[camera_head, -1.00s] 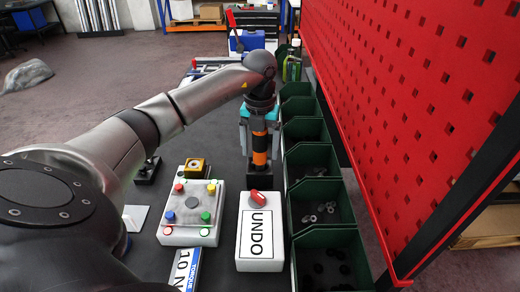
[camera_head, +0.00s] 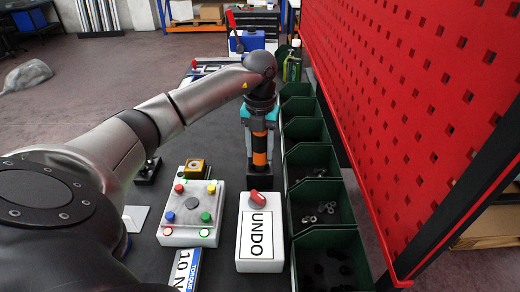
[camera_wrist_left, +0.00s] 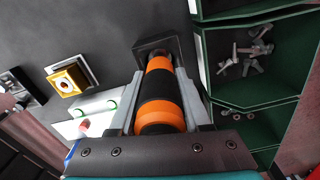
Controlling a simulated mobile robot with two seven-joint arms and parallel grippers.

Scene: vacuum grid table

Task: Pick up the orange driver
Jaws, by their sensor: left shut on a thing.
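The orange driver (camera_head: 259,150) has orange and black bands and stands upright in a black square holder (camera_head: 258,177) on the dark table. My left gripper (camera_head: 259,128) comes down on it from above and is shut on it. In the left wrist view the driver (camera_wrist_left: 160,98) lies between the two grey fingers of the gripper (camera_wrist_left: 162,100), with its far end at the black holder (camera_wrist_left: 157,47). My right gripper is not in view.
Green bins (camera_head: 320,187) line the right side, some with bolts and nuts, below a red perforated panel (camera_head: 420,110). A white UNDO box (camera_head: 260,235) and a white button box (camera_head: 190,215) stand in front. A yellow block (camera_head: 194,166) is to the left.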

